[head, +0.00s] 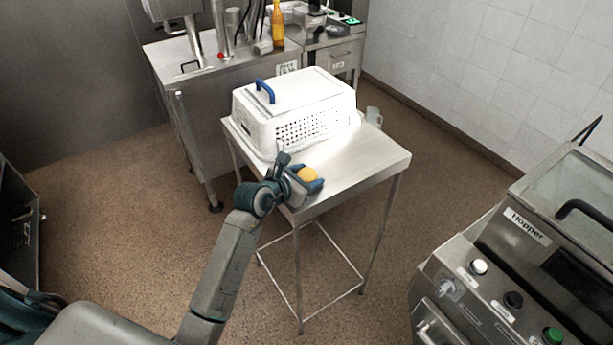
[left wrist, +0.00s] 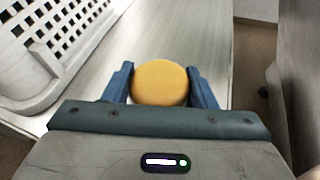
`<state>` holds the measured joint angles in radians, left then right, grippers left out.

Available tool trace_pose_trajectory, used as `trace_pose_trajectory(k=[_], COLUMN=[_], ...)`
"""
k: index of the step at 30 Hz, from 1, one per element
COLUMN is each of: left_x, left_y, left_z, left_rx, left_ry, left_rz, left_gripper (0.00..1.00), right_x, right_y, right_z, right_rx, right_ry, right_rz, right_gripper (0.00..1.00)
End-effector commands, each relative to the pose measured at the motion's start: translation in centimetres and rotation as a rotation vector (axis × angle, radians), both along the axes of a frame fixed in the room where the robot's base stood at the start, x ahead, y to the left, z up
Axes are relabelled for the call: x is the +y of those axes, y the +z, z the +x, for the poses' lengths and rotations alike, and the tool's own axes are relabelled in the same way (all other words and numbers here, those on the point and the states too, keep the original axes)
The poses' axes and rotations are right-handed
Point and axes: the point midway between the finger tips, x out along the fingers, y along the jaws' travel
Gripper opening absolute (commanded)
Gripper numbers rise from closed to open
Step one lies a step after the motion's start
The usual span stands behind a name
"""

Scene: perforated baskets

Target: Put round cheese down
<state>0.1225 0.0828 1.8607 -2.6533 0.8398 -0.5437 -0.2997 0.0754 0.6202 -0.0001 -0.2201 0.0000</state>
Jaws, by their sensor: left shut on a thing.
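The round cheese (head: 308,174) is a yellow-orange disc, and it also shows in the left wrist view (left wrist: 160,83). My left gripper (head: 306,177) is shut on it, with one blue finger on each side of the cheese in the left wrist view (left wrist: 160,88). The gripper is over the front part of a steel table (head: 365,158), in front of the white perforated basket. I cannot tell whether the cheese touches the table top. My right gripper is not in view.
The white perforated basket (head: 330,100), with a blue handle (head: 265,91), covers the back left of the table. A translucent cup (head: 374,116) stands behind it. The table's right part is bare. A hopper machine (head: 530,235) stands at the right. A counter with an orange bottle (head: 278,25) is behind.

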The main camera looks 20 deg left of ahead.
Motion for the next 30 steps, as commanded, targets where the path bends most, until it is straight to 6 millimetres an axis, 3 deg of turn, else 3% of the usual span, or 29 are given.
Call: trace_pose_trajectory(k=[1, 2, 3, 10, 15, 30], left_x=[0.0, 0.0, 0.0, 0.0, 0.2, 3.3], left_y=[-1.4, -1.5, -1.6, -1.5, -0.2, 3.9], left_z=[-0.4, -0.4, -0.4, -0.5, -0.7, -9.2], left_rx=[0.030, 0.032, 0.034, 0.035, 0.035, 0.020], left_ry=[-0.003, -0.004, -0.003, -0.004, -0.003, -0.002], left_rz=[0.006, 0.006, 0.007, 0.009, 0.010, 0.010], left_gripper=[0.28, 0.58, 0.61, 0.61, 0.61, 0.61], right_x=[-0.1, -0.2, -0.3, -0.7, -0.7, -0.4], right_y=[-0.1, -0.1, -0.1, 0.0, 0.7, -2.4], right_z=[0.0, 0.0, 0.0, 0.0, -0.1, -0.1], right_rx=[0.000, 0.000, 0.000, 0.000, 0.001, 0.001], right_ry=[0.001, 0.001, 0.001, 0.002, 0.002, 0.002], right_rz=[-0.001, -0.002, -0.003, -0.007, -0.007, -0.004], right_gripper=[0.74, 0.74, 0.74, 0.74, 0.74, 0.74])
